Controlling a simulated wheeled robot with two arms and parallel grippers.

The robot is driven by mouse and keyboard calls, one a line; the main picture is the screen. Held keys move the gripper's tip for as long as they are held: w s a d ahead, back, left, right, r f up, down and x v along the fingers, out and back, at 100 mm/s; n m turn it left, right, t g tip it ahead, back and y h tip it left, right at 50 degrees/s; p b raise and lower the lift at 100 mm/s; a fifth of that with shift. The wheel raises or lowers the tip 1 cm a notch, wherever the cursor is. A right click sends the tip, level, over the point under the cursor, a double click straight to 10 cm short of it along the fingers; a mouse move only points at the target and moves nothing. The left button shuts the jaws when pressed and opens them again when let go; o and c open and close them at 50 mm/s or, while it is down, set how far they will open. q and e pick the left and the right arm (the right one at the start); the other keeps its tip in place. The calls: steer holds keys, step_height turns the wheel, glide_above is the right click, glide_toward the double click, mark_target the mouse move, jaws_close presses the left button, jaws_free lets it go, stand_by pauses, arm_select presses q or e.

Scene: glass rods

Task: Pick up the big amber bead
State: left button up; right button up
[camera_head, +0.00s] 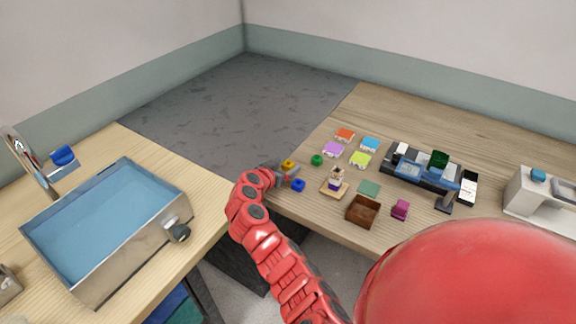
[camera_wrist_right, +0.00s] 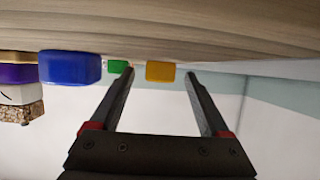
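The amber bead (camera_head: 288,163) is a small yellow-orange block near the left edge of the right-hand table. In the right wrist view, the amber bead (camera_wrist_right: 160,71) shows between the tips of my open right gripper (camera_wrist_right: 160,74), seemingly a little beyond them. The picture there is upside down, with the tabletop above. In the head view my right gripper (camera_head: 287,173) is partly hidden by my red arm, close to the amber bead. I see nothing held in it. No second amber bead shows. My left gripper is not in view.
A blue bead (camera_head: 298,186) and a green bead (camera_head: 316,160) stand close by. A small figure on a wooden base (camera_head: 335,189), a brown box (camera_head: 363,211) and a magenta block (camera_head: 400,209) lie to the right.

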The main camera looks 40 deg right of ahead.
jaws_close()
stand_by(0.3)
